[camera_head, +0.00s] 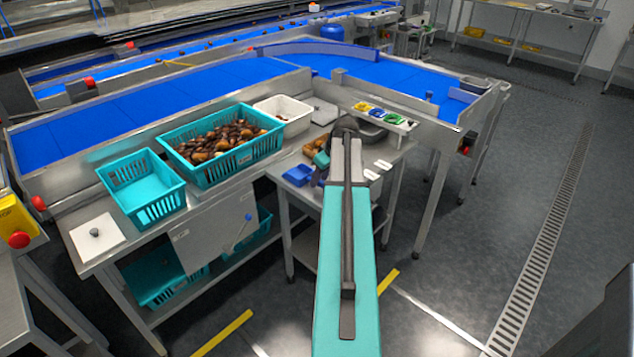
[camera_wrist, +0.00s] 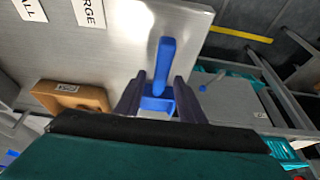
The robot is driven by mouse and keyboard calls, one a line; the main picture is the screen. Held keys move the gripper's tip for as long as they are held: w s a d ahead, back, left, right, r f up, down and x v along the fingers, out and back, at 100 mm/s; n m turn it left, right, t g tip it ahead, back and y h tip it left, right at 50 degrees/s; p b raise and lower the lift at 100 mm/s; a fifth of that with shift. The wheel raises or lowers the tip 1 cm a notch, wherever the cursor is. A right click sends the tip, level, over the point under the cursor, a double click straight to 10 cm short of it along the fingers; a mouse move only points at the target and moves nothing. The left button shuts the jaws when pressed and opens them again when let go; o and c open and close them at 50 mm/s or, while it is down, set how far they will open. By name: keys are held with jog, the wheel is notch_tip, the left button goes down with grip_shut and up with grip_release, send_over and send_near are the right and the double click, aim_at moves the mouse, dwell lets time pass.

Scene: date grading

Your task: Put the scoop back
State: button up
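The blue scoop (camera_wrist: 163,67) shows in the wrist view, its narrow part running up the picture from between my fingers. A wider blue part lies across the gap between them. My gripper (camera_wrist: 159,82) has its two dark fingers apart, one on each side of the blue part. I cannot tell whether they press on it. In the head view a blue piece (camera_head: 297,175) shows at the left edge of the small side table (camera_head: 333,192), beside my dark gripper end. My teal arm hides part of this area, and I cannot tell where the scoop's rest is.
A brown wooden block or tray (camera_wrist: 75,96) sits near my fingers. White labels (camera_wrist: 88,12) lie on the steel top. A teal crate of dates (camera_head: 257,156), an empty teal crate (camera_head: 176,204) and a white bin (camera_head: 305,123) stand to the left. Open floor is on the right.

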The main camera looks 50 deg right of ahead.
jog(key=b+v, duration=0.1)
jog(key=v, duration=0.9)
jog(key=shift+r, duration=0.3)
jog(key=shift+s, duration=0.15)
dwell(0.3)
